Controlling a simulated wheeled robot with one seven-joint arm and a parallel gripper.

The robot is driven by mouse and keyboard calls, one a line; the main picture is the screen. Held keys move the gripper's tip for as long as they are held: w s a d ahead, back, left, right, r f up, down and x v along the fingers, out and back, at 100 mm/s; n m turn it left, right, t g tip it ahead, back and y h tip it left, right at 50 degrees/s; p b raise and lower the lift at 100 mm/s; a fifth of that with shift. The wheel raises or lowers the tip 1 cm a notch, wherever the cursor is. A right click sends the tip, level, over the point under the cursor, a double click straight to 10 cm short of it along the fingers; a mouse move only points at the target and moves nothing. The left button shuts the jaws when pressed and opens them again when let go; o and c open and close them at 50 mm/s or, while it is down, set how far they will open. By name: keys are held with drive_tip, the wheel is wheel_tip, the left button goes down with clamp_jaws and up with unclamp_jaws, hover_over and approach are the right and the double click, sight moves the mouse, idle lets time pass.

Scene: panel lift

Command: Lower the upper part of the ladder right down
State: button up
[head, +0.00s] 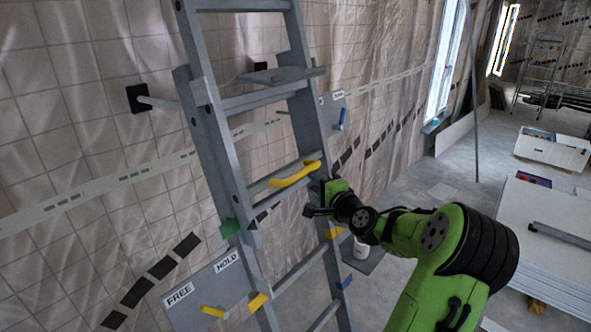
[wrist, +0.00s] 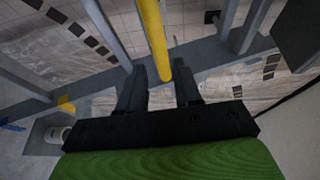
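The grey ladder (head: 222,150) leans along the tiled wall, its upper part overlapping the lower part (head: 300,268). A yellow handle (head: 296,173) sits on a rung of the upper part. My gripper (head: 313,200) is just below and right of the handle. In the wrist view the gripper (wrist: 160,78) is open, and a yellow bar (wrist: 153,38) ends near the gap between its fingers. I cannot tell whether it lies between them. A plate (head: 208,288) labelled FREE and HOLD carries a yellow lever (head: 213,311); its setting is unclear.
A grey shelf (head: 283,75) juts from the upper ladder. Wall rods (head: 160,102) reach towards it. A second plate with a blue lever (head: 342,119) hangs behind. A white bucket (head: 361,248) stands behind the ladder, stacked panels (head: 545,235) at right.

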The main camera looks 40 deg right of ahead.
sight(305, 175)
drive_tip(key=p+x, duration=0.1)
drive_tip(key=x, duration=0.8)
drive_tip(key=shift+w+d, duration=0.15)
drive_tip(key=shift+w, duration=0.2)
drive_tip(key=shift+c, duration=0.2)
clamp_jaws()
